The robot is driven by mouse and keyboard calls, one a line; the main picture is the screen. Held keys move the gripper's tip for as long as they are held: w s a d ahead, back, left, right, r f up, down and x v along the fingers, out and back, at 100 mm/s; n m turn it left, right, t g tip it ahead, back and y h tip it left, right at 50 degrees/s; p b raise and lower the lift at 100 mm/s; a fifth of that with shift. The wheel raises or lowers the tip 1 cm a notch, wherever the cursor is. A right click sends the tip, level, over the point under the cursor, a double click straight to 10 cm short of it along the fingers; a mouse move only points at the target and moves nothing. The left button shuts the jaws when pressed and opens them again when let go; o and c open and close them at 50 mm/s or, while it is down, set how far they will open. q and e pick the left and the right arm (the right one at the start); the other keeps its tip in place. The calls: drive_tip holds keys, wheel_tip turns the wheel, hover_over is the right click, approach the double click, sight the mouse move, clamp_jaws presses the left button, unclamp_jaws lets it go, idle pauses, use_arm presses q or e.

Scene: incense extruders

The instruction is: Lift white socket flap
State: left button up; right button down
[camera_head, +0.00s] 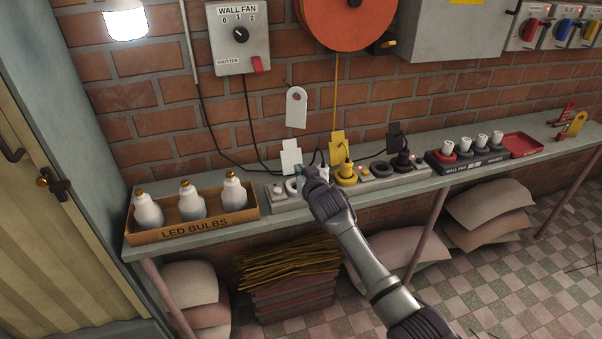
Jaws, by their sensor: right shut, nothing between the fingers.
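My right gripper (300,174) reaches up from the lower right to the socket strip (283,202) on the shelf. It is shut with nothing in it. The white socket flap (291,157) stands upright at the back of the strip, just behind and left of the fingers. I cannot tell whether they touch it. A white round socket (291,187) sits below the flap, partly hidden by my gripper. The yellow flap (338,147) and the black flap (394,135) also stand upright, behind plugs in their sockets. My left gripper is not in view.
A box of LED bulbs (207,225) stands left of the strip. A dark tray with several small plugs (473,163) and a red tray (524,145) are to the right. A white tag (296,107) hangs on the brick wall above. Cables run behind the strip.

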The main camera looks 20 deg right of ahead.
sight(296, 156)
drive_tip(key=shift+w+r+p, duration=0.2)
drive_tip(key=shift+r+p, duration=0.15)
drive_tip(key=shift+r, duration=0.3)
drive_tip(key=shift+w+r+p, duration=0.2)
drive_tip(key=shift+r+p, duration=0.1)
drive_tip(key=shift+r, duration=0.3)
drive_tip(key=shift+f, duration=0.15)
drive_tip(key=shift+w+f+b, duration=0.1)
drive_tip(key=shift+f+b, duration=0.3)
drive_tip(key=shift+f, duration=0.05)
drive_tip(key=shift+w+r+b, duration=0.25)
drive_tip(key=shift+w+b, duration=0.1)
drive_tip(key=shift+w, duration=0.45)
drive_tip(key=shift+w+r+b, duration=0.2)
drive_tip(key=shift+w+b, duration=0.15)
drive_tip(key=shift+w, duration=0.4)
